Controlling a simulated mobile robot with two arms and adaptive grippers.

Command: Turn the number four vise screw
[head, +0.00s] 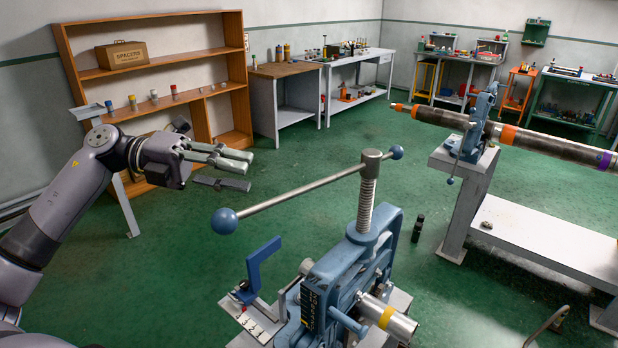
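A blue pipe vise (345,268) stands in the near middle. Its upright threaded screw (367,205) carries a slanting steel bar handle (300,190) with a blue ball at each end. A short steel pipe with a yellow band (388,318) sits low in this vise. A second blue vise (475,125) stands on a grey bench at the right, around a long dark pipe. I cannot read a number four on either vise. My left gripper (248,162) is open and empty, in the air left of the handle, apart from it. My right gripper is not in view.
A blue upright bracket (262,268) and a numbered plate (248,322) stand left of the near vise. A dark bottle (418,228) is on the floor behind it. A wooden shelf (155,65) and workbenches line the walls. Green floor between is mostly clear.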

